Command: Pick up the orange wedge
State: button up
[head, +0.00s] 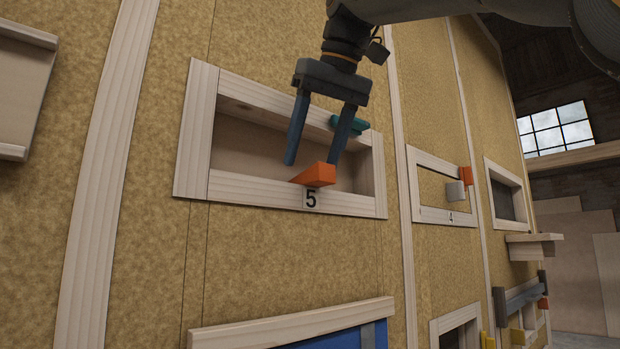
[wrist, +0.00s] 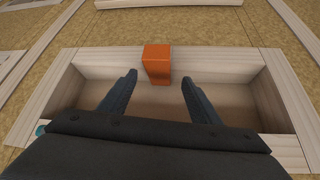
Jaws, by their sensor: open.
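The orange wedge (head: 316,175) rests on the bottom ledge of the wooden wall recess labelled 5, jutting out over its front edge. In the wrist view the orange wedge (wrist: 157,63) sits at the recess edge, beyond the fingertips and roughly centred between them. My gripper (head: 311,163) points down in front of the recess with its fingers spread, one on each side of the wedge in the head view. In the wrist view my gripper (wrist: 158,75) is open and empty. The fingers look apart from the wedge.
A teal piece (head: 348,124) is at the recess's upper right, partly behind a finger. The wooden frame (head: 200,130) surrounds the recess. A blue panel (head: 325,338) lies below.

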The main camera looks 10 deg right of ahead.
jog(key=shift+x, duration=1.4)
jog(key=c, duration=1.2)
jog(key=shift+r, duration=0.1)
